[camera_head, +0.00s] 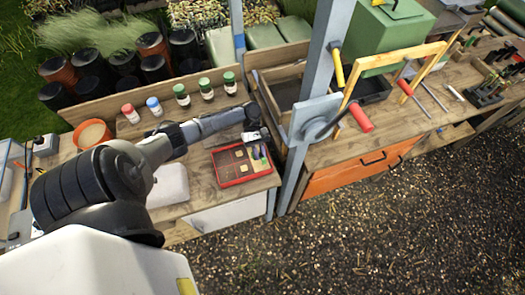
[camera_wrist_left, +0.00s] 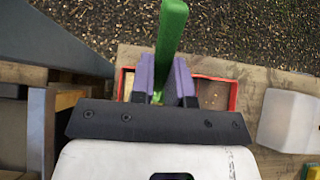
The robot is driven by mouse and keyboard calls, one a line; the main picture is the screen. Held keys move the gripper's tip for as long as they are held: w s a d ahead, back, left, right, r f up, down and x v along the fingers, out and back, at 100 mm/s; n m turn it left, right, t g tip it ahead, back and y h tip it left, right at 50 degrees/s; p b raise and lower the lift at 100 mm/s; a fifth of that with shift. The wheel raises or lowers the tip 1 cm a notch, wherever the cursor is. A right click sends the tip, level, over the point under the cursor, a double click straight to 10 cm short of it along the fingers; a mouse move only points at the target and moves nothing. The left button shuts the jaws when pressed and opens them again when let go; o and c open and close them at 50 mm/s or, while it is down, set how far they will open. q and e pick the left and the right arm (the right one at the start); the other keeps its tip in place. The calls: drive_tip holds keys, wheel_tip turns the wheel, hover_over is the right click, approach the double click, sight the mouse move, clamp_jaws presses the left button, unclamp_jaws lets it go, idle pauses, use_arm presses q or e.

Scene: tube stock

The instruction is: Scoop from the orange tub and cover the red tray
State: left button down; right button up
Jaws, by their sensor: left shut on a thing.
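The red tray (camera_head: 246,180) lies on the left bench and holds several pale, flat pieces; bare dark floor shows between them. The orange tub (camera_head: 77,135), full of tan material, stands further left on the bench. My left gripper (camera_head: 258,151) is over the right part of the tray. In the left wrist view my left gripper (camera_wrist_left: 166,85) has purple fingers shut on a green handle (camera_wrist_left: 172,35), seemingly the scoop's. The scoop's bowl is hidden, so its load cannot be told. The red tray (camera_wrist_left: 232,95) shows behind the fingers. My right gripper is not in view.
Bottles with red, blue and green caps (camera_head: 181,94) stand at the back of the left bench. A white container (camera_head: 168,186) sits left of the tray. A grey post (camera_head: 312,110) rises just right of the tray, with a red-handled tool (camera_head: 360,117) beyond it.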

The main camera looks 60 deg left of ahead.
use_arm(q)
drive_tip(key=s+a+p, duration=0.2)
drive_tip(key=s+p, duration=0.6)
drive_tip(key=s, duration=0.6)
drive_tip(key=shift+s+p, duration=0.3)
drive_tip(key=shift+p, duration=0.1)
idle(1.7)
drive_tip(key=shift+a, duration=0.1)
drive_tip(key=w+d+b, duration=0.1)
drive_tip(key=w+b, duration=0.1)
drive_tip(key=w, duration=0.6)
drive_tip(key=shift+d, duration=0.15)
idle(0.7)
drive_tip(key=shift+w, duration=0.1)
